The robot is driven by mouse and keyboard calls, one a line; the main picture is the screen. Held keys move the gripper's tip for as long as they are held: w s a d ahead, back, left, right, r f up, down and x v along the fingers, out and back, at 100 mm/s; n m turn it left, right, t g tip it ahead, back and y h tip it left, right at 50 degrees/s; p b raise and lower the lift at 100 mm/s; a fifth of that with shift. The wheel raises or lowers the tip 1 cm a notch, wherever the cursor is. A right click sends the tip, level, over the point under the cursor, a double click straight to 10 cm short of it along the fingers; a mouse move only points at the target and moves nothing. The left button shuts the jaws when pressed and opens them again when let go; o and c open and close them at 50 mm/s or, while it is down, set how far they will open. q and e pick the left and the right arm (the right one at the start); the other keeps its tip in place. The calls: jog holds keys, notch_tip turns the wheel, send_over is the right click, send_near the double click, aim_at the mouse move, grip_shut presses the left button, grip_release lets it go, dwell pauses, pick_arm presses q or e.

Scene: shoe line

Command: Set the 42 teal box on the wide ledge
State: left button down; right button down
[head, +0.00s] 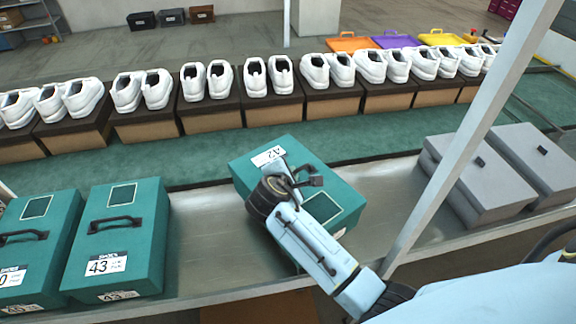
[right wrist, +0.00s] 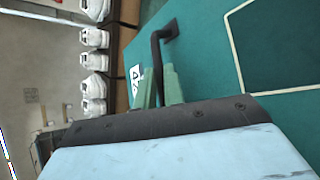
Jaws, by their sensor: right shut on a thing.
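The 42 teal box (head: 341,197) is over the middle of the metal ledge (head: 207,235), turned at an angle to its neighbours, with its white 42 label at the far end. My right gripper (head: 298,178) is shut on its black handle. The right wrist view shows the handle (right wrist: 158,45) between my fingers (right wrist: 158,88) and the teal lid (right wrist: 212,60) beside them. My arm covers the near side of the box, so I cannot tell if its base touches the ledge. My left gripper is out of view.
A teal 43 box (head: 130,228) and another teal box (head: 40,240) stand on the left. Grey boxes (head: 480,185) stand on the right, behind a pale post (head: 470,140). Bare metal shows beside the 43 box. White shoes (head: 255,78) line the green belt behind.

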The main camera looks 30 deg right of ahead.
jog(key=shift+w+a+r+m, duration=0.2)
jog(key=shift+w+a+m, duration=0.1)
jog(key=shift+a, duration=0.15)
notch_tip(320, 180, down, 7)
jog(key=b, duration=0.8)
jog(key=shift+s+f, duration=0.1)
jog(key=shift+f, duration=0.3)
dwell(0.4)
jog(key=c, duration=1.4)
grip_release()
jog(key=shift+s+f, duration=0.15)
jog(key=shift+f, duration=0.1)
jog(key=p+v, duration=0.1)
jog(key=v, duration=1.2)
jog(key=shift+a+r, duration=0.25)
jog(key=shift+a, duration=0.05)
